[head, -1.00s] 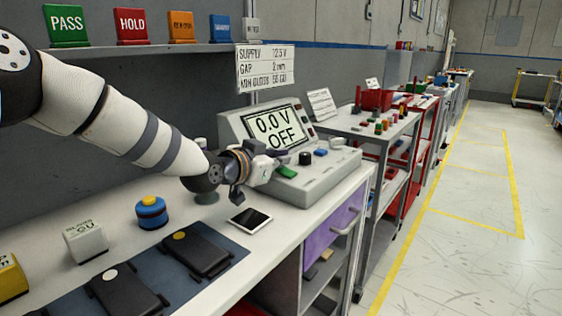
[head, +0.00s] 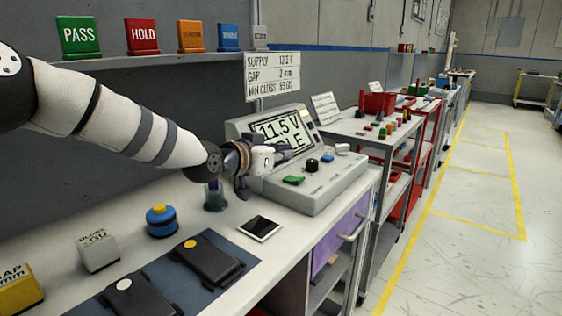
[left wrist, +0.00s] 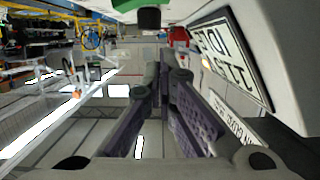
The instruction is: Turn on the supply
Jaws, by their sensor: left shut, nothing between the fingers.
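The supply (head: 318,185) is a grey sloped console on the bench. Its display (head: 275,127) reads 11.5 V, with a lower line partly hidden by my gripper and ending in E. The display also shows at a slant in the left wrist view (left wrist: 228,58). A green button (head: 293,181), a black knob (head: 312,165) and a blue button (head: 327,158) sit on its front panel. My left gripper (head: 292,152) is shut and empty, in front of the display's lower part and above the panel. Its closed fingers (left wrist: 165,75) show in the wrist view. My right gripper is not in view.
A tablet (head: 260,228), a blue round button with a yellow top (head: 161,220) and a dark mat (head: 160,277) with black modules lie left of the supply.

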